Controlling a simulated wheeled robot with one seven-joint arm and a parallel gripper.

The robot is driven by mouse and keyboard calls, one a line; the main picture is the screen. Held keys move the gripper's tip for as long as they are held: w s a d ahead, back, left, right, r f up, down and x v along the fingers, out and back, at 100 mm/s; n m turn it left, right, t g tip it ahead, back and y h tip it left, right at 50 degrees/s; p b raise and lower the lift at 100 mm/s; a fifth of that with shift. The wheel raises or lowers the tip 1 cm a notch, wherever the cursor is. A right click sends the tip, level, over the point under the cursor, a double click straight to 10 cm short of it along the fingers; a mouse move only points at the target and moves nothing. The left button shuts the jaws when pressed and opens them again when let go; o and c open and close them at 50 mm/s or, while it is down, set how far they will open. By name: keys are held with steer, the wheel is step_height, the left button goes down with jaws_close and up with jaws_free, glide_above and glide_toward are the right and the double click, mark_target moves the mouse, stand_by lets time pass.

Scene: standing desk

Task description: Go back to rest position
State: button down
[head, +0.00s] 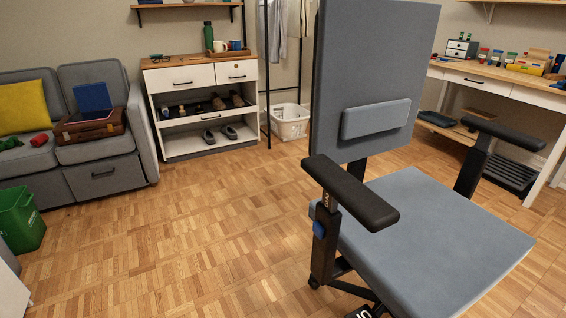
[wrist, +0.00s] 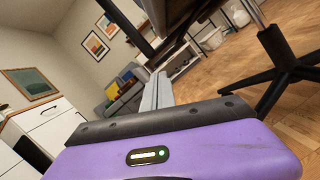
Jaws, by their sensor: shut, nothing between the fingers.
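My gripper (wrist: 158,88) shows in the wrist view, with its purple body at the bottom and its grey fingers pointing up the picture. The fingers are together and hold nothing. My gripper does not show in the head view. A grey-blue office chair (head: 430,230) with black armrests stands close in front at the right of the head view. In the wrist view a black wheeled chair base (wrist: 283,72) stands right of the fingers, and dark chair-like parts are above them.
A grey sofa (head: 105,160), a white shoe cabinet (head: 205,72) and a white laundry basket (head: 290,122) line the back. A desk (head: 490,80) stands behind the chair. A green bin (head: 20,222) is at the left. The parquet floor (head: 190,225) between is clear.

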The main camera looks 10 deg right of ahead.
steer(key=s+d+r+m+h, duration=0.35)
steer(key=r+m+h, duration=0.3)
steer(key=m, duration=1.25)
steer(key=s+a+r+m+g+y, duration=0.1)
steer(key=s+a+r+m+g, duration=0.2)
steer(key=s+a+r+m, duration=0.5)
steer(key=s+a+r+m+g+y, duration=0.15)
steer(key=s+r+m, duration=0.35)
steer(key=s, duration=0.6)
step_height(320, 180, up, 34)
steer(key=p, duration=3.4)
steer(key=shift+d+f+g, duration=0.2)
steer(key=shift+d+g, duration=0.05)
steer(key=shift+g, duration=0.1)
steer(key=shift+w, duration=0.1)
